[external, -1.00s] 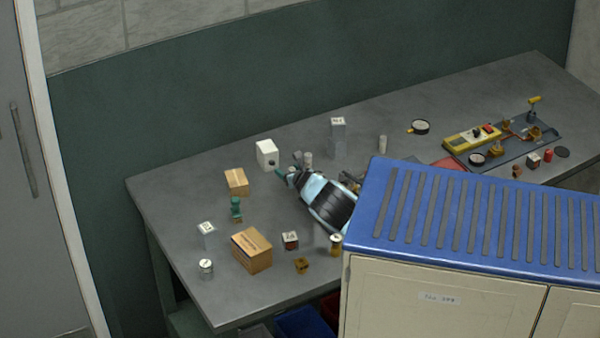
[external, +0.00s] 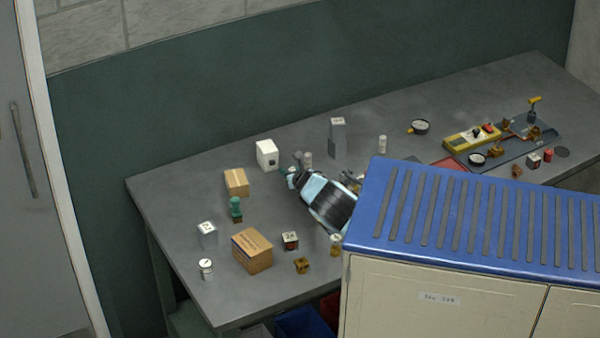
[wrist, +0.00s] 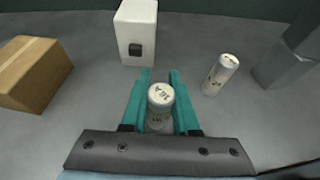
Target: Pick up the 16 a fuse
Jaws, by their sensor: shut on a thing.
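In the external view my gripper (external: 291,174) is low over the bench, just in front of the white box. Whether the fuse's base touches the bench is hidden.
A white box (wrist: 136,32) stands straight ahead, a cardboard box (wrist: 27,72) to the left and a grey block (wrist: 290,65) to the right. Several small parts and a larger carton (external: 252,251) are on the bench (external: 165,190). A blue-topped cabinet (external: 470,215) hides part of my arm.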

